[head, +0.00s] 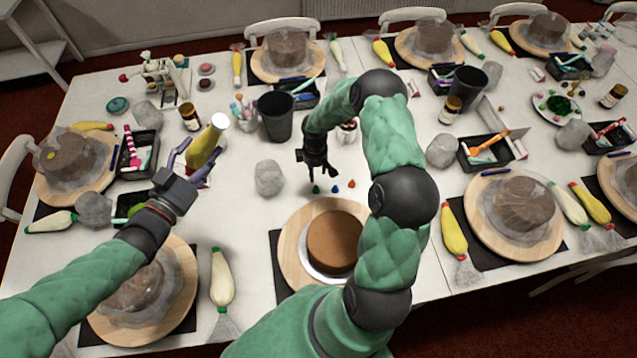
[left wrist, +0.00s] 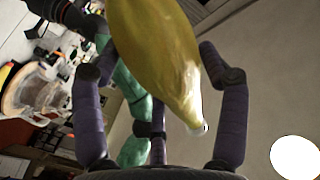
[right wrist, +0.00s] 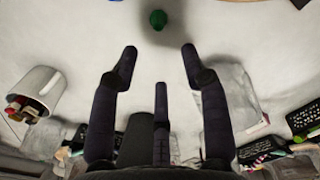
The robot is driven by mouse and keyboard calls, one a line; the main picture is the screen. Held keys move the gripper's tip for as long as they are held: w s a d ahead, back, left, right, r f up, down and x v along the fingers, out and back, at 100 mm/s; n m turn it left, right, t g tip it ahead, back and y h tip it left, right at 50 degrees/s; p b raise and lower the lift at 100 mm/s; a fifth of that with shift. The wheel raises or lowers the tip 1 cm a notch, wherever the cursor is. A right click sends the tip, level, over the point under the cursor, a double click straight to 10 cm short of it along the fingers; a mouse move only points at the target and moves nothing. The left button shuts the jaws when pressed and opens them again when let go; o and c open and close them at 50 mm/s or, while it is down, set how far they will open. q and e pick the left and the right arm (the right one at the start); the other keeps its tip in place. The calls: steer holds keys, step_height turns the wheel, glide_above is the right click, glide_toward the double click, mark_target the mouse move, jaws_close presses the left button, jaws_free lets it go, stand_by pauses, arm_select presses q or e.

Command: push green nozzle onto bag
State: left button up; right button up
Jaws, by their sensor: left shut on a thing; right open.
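My left gripper (head: 194,161) is shut on a yellow piping bag (head: 205,143) and holds it tilted above the table. In the left wrist view the bag (left wrist: 160,50) lies between the fingers, and its narrow end has a pale tip. My right gripper (head: 316,172) is open and empty, pointing down just behind the green nozzle. In the right wrist view the nozzle (right wrist: 158,19) is beyond the spread fingertips (right wrist: 160,52), apart from them.
A blue nozzle (head: 334,189) and an orange nozzle (head: 351,184) stand close to the green one. The cake (head: 334,240) is on a wooden turntable. A grey lump (head: 269,179) and a dark cup (head: 275,117) are to the left. My right arm covers part of the table.

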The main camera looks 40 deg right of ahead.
mark_target(316, 187)
arm_select(q)
steer(key=shift+f+b, duration=0.4)
steer(key=shift+b, duration=0.15)
arm_select(e)
step_height(316, 187, down, 12)
steer(key=b, duration=0.7)
steer(key=shift+d, duration=0.1)
arm_select(q)
step_height(316, 187, down, 7)
steer(key=shift+f, duration=0.15)
arm_select(e)
steer(key=shift+r, duration=0.1)
steer(key=c, duration=0.9)
arm_select(q)
steer(key=shift+r+p, duration=4.4)
steer(key=shift+r, duration=0.15)
arm_select(e)
steer(key=shift+r, duration=7.5)
arm_select(q)
steer(key=shift+c, duration=0.3)
